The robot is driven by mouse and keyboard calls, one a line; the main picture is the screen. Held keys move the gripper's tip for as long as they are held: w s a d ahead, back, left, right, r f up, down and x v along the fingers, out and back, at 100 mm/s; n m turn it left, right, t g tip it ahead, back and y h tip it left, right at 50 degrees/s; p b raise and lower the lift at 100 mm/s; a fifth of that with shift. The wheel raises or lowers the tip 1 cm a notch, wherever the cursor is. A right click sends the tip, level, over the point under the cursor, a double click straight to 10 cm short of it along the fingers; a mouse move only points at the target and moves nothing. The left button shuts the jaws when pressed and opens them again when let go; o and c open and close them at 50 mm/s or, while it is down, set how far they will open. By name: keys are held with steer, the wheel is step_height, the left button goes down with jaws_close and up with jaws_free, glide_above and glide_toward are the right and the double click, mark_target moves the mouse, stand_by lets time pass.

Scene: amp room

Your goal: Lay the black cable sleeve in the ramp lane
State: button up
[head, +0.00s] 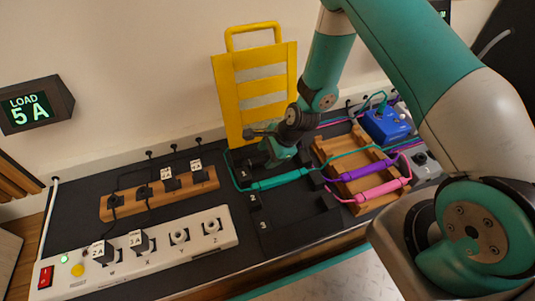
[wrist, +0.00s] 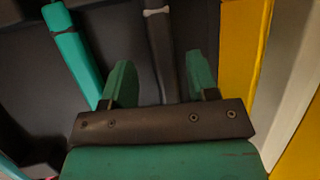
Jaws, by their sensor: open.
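A dark tube that looks like the black cable sleeve (wrist: 162,45) shows in the wrist view, with a pale band near its far end. It runs between the spread fingers of my gripper (wrist: 161,78), with a gap on each side. In the head view my gripper (head: 278,156) is low at the back of the black ramp bed (head: 262,217), by the lane marked 1. The lanes marked 2 and 3 lie in front. A teal sleeve (head: 281,180) lies across the bed just in front of my gripper; it also shows in the wrist view (wrist: 78,58). My gripper hides the black sleeve in the head view.
A yellow panel (head: 232,95) with a handle stands against the wall behind. A wooden rack (head: 335,149) at right bears purple (head: 367,171) and pink (head: 382,189) sleeves. A blue box (head: 386,125) is beyond. A white power strip (head: 160,250) and wooden plug block (head: 145,196) lie left.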

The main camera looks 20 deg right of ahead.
steer(key=p+v, duration=0.8)
steer(key=v, duration=0.8)
steer(key=shift+w+r, duration=0.1)
steer(key=s+a+r+n+p, duration=0.1)
steer(key=a+r+n, duration=0.15)
steer(key=r, duration=0.45)
steer(key=s+a+r+n+g+p, duration=0.1)
steer(key=s+a+r+n+p, duration=0.1)
steer(key=r+n, duration=0.3)
steer(key=s+a+r+n+p, duration=0.1)
steer(key=a+r+n, duration=0.15)
steer(key=r, duration=0.55)
steer(key=s+a+r+n+g+p, duration=0.2)
steer(key=s+a+r+n+p, duration=0.15)
steer(key=s+r+n, duration=1.3)
step_height(320, 180, up, 39)
steer(key=m+p, duration=0.2)
steer(key=p, duration=3.6)
steer(key=shift+d, duration=0.4)
